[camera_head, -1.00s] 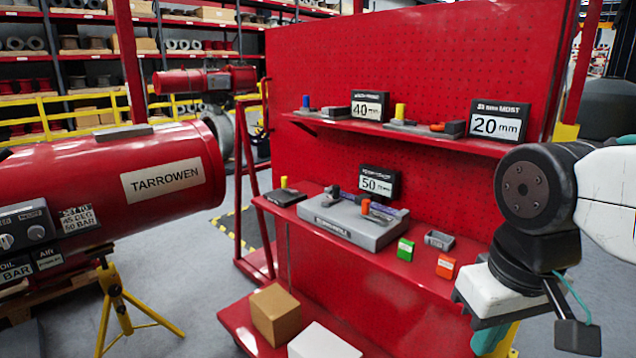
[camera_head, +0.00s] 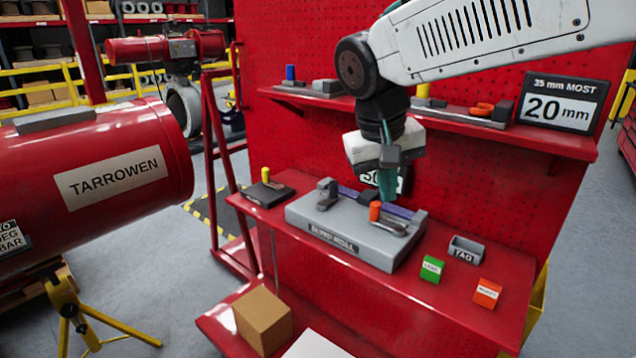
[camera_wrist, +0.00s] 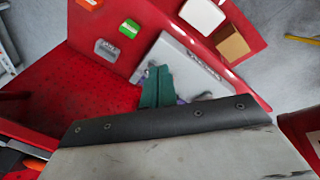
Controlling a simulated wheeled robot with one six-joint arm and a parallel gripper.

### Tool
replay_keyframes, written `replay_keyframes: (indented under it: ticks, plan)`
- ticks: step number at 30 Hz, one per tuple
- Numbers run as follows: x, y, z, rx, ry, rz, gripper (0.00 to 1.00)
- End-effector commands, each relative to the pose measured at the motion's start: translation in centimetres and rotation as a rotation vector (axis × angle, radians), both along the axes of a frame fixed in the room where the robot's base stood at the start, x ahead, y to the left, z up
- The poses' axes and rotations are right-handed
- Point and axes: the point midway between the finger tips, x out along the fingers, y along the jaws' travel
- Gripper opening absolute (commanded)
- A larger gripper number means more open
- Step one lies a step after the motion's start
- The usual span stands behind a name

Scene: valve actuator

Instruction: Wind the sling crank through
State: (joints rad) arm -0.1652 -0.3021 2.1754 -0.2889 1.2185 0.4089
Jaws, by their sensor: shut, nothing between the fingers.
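A grey block fixture (camera_head: 340,235) stands on the middle shelf of the red rack, with a dark lettered label on its front. A purple sling strap (camera_head: 350,194) runs across its top between grey posts. A grey crank arm (camera_head: 391,226) with an upright orange knob (camera_head: 375,211) sits at the fixture's right side. My gripper (camera_head: 383,197) points down just above and behind the knob, apart from it as far as I can tell. Its teal fingers are shut and empty. In the wrist view the fingers (camera_wrist: 158,72) cover part of the fixture (camera_wrist: 178,62); I cannot make out the knob there.
A green box (camera_head: 432,269), an orange box (camera_head: 487,293) and a grey tag tray (camera_head: 465,250) sit right of the fixture. A yellow-knobbed dark plate (camera_head: 268,190) is left of it. The upper shelf (camera_head: 540,138) overhangs behind.

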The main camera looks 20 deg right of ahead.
Motion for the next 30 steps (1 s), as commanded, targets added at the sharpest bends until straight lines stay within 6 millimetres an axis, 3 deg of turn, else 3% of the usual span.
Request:
replay_keyframes:
  ticks: [1,6,9,13,16,21,30]
  plan:
    - [3.0,0.8,0.0,-0.034,-0.005,-0.011,0.00]
    - [12.3,4.2,-0.4,-0.146,-0.074,-0.065,0.00]
    - [17.2,6.7,-1.5,-0.201,-0.125,-0.091,0.00]
    - [21.9,9.8,-3.0,-0.249,-0.188,-0.114,0.00]
    - [24.1,11.5,-3.9,-0.271,-0.225,-0.124,0.00]
    - [25.7,12.5,-4.9,-0.286,-0.253,-0.134,0.00]
    - [27.0,9.9,-8.6,-0.287,-0.252,-0.136,0.00]
